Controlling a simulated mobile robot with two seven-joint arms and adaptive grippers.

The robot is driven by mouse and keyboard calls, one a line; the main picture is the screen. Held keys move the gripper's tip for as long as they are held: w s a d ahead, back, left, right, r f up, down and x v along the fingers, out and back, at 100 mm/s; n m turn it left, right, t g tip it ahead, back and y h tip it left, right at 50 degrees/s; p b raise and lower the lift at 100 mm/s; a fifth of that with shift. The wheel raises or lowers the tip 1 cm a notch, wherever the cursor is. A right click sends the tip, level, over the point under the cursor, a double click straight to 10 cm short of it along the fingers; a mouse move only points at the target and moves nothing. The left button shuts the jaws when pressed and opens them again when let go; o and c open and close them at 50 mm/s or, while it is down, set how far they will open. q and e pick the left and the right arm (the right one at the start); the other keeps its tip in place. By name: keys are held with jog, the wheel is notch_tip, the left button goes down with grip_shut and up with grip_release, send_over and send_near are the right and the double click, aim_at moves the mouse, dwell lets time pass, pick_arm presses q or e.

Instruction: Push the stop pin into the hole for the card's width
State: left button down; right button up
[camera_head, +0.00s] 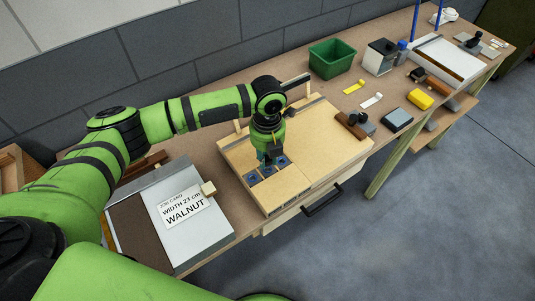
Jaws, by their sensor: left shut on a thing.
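The job card (183,206) lies at the lower left and reads "WIDTH 23 cm WALNUT". The pale wooden board (318,138) is in the middle of the bench, with a row of blue-marked hole positions (253,179) at its near left corner. My left gripper (270,160) points down over this row, at its middle and right marks. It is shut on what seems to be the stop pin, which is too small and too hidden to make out. I cannot tell whether the pin is in a hole. My right gripper is not in view.
A green bin (332,58) stands at the back. Yellow and white strips (354,87), a brown-handled tool (351,125), a dark block (397,117) and a yellow block (420,99) lie on the right. A black drawer handle (323,200) sticks out in front.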

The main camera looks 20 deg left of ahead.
aim_at(267, 158)
pick_arm(q)
jog(key=shift+p, duration=0.3)
dwell(0.5)
jog(key=shift+f+b, duration=0.65)
jog(key=shift+f, duration=0.8)
jog(key=c, duration=1)
grip_release()
notch_tip(267, 158, up, 12)
